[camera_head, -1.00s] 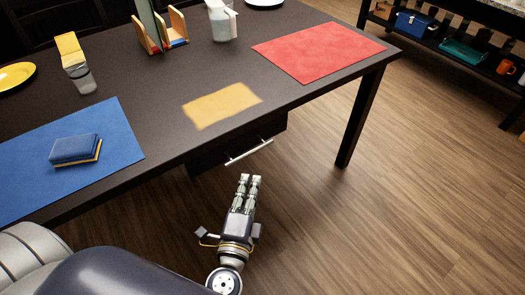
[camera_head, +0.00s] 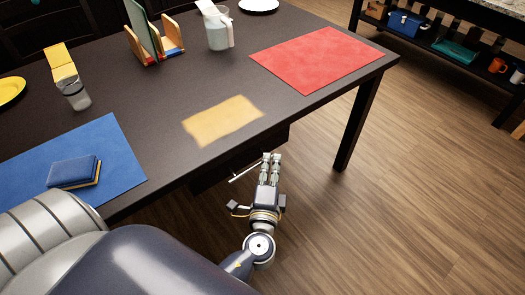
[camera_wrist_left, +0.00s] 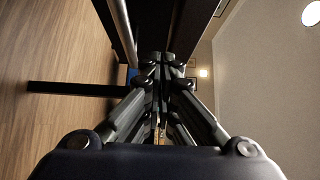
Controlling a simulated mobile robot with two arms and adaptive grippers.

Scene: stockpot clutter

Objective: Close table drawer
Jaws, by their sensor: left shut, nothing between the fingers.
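The dark table (camera_head: 140,105) has a drawer (camera_head: 212,176) under its front edge, with a pale bar handle (camera_head: 244,172). How far the drawer stands out is hard to tell in the head view. My left gripper (camera_head: 272,157) is shut and empty, with its fingertips at the right end of the handle, close to the drawer front. Contact is unclear. In the left wrist view, the shut fingers (camera_wrist_left: 166,60) point at dark furniture, and the handle (camera_wrist_left: 124,32) runs along the left of it. My right gripper is not in view.
A table leg (camera_head: 358,125) stands to the right. The wooden floor (camera_head: 400,210) is clear.

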